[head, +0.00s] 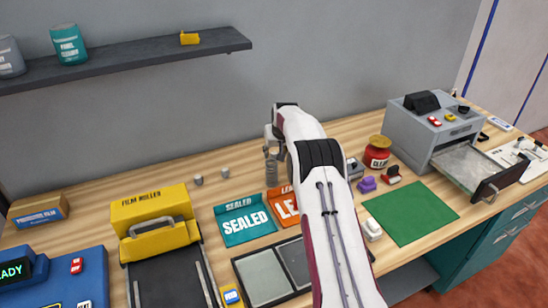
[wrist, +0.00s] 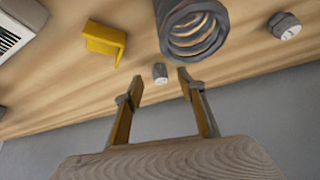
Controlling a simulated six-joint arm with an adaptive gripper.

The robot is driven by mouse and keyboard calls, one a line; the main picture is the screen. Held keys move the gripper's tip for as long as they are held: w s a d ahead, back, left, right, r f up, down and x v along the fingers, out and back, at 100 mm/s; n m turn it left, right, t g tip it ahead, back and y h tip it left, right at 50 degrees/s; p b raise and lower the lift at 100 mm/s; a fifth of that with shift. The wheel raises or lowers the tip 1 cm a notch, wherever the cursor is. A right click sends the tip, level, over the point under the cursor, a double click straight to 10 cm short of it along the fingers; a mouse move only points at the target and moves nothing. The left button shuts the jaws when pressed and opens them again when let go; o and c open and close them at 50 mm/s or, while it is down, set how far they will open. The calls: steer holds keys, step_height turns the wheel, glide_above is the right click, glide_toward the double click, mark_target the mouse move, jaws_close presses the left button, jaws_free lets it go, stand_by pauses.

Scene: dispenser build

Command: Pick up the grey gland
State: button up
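In the wrist view a small grey piece (wrist: 160,73), likely the gland, stands on the wooden bench between and beyond my fingertips. My gripper (wrist: 159,80) is open with nothing between its fingers. A wide grey threaded or coiled cylinder (wrist: 190,32) stands close by, and a grey hex-shaped piece (wrist: 285,25) is farther right. In the head view my gripper (head: 271,148) is over the back of the bench, partly hidden by my arm. Two small grey pieces (head: 198,180) and (head: 225,172) stand to its left. The piece between my fingers is not clearly seen there.
The grey cylinder (head: 271,173) stands below my gripper in the head view. Teal SEALED mat (head: 245,222), orange mat (head: 284,210) and yellow film machine (head: 155,220) are left. The back wall is close behind.

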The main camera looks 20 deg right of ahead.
mark_target(275, 155)
steer(key=shift+w+d+f, duration=0.25)
steer(key=shift+w+f, duration=0.55)
steer(key=shift+f, duration=0.05)
steer(key=shift+x, duration=1.15)
steer(key=shift+c, duration=0.3)
steer(key=c, duration=0.8)
